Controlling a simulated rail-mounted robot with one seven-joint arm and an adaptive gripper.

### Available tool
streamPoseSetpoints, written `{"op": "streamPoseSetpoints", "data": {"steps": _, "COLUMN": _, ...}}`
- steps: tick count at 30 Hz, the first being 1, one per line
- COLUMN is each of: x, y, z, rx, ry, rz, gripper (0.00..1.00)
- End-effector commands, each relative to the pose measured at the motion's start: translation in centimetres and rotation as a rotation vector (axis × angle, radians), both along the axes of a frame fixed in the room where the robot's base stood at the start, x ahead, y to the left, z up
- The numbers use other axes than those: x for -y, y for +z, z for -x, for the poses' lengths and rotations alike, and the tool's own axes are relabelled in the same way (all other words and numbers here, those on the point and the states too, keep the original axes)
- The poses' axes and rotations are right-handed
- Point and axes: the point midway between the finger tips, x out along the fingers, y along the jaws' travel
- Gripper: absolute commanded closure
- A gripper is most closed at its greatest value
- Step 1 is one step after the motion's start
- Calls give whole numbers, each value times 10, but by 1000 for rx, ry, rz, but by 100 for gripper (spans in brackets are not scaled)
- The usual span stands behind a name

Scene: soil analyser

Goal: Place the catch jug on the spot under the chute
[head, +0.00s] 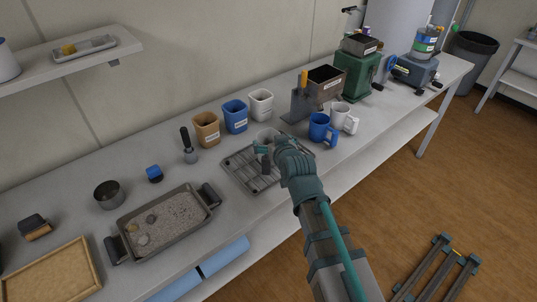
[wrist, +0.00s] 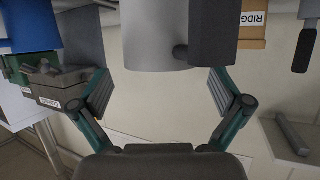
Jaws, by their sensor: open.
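The catch jug appears to be the pale grey jug (head: 265,135) standing at the back of the wire rack (head: 248,181). The jug lies just beyond the fingertips. A grey stand with a labelled hopper (head: 325,84) is right of the rack. I cannot clearly make out the chute or the spot under it.
Brown (head: 206,129), blue (head: 235,116) and white bins (head: 261,103) line the back. A handled sand tray (head: 165,217) is left. A green machine (head: 356,73) stands farther right.

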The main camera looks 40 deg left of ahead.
Motion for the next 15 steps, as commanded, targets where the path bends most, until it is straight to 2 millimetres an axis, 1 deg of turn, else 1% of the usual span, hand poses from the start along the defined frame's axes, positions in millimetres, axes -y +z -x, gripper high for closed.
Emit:
{"op": "streamPoseSetpoints", "data": {"steps": 5, "x": -11, "y": -5, "z": -7, "rx": -1, "ry": 0, "rz": 2, "gripper": 0}}
{"op": "streamPoseSetpoints", "data": {"steps": 12, "x": -35, "y": -19, "z": -23, "rx": -1, "ry": 0, "rz": 1, "gripper": 0}}
{"op": "streamPoseSetpoints", "data": {"steps": 15, "x": -38, "y": -22, "z": -26, "rx": 1, "ry": 0, "rz": 1, "gripper": 0}}
